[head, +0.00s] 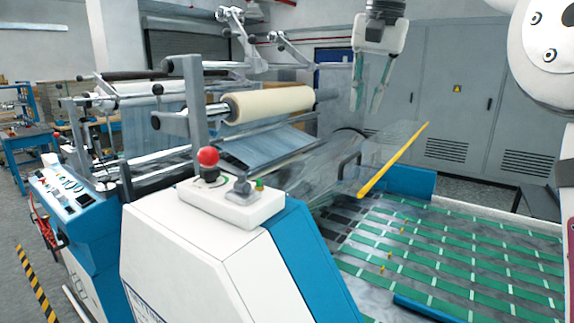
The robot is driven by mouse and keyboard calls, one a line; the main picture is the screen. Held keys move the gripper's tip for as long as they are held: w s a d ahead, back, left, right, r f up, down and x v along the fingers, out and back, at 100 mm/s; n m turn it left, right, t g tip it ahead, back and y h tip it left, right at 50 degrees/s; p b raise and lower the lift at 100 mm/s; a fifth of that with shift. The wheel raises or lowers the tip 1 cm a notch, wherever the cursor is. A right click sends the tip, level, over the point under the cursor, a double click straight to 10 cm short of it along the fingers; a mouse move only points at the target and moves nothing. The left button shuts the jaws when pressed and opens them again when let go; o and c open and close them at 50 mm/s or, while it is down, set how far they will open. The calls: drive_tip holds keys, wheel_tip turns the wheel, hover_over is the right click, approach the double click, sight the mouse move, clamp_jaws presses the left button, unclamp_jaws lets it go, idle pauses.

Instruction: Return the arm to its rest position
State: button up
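My gripper (367,98) hangs from the top of the head view, right of centre, with its fingers pointing down. Its two fingers are apart and nothing is between them. It is in front of the grey cabinets and above the laminating machine's outfeed end. Part of my white arm shows at the upper right; the rest of the arm is out of the picture.
The laminating machine carries a cream roll (268,103) on its shaft. A control box (232,205) with a red knob (208,157) stands in front. A yellow-edged clear guard (393,160) tilts up below my gripper. A green-belted conveyor (440,262) lies at the lower right.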

drive_tip(key=s+d+f+n+t, duration=0.1)
drive_tip(key=s+f, duration=0.2)
drive_tip(key=s, duration=0.5)
drive_tip(key=s+d+f+n+t, duration=0.1)
drive_tip(key=s+f+n, duration=0.15)
drive_tip(key=s, duration=0.55)
drive_tip(key=s+d+f+n+t, duration=0.1)
drive_tip(key=s+f, duration=1.3)
drive_tip(key=f, duration=0.2)
drive_tip(key=shift+d+h, duration=0.35)
drive_tip(key=shift+h, duration=0.05)
drive_tip(key=shift+n, duration=0.25)
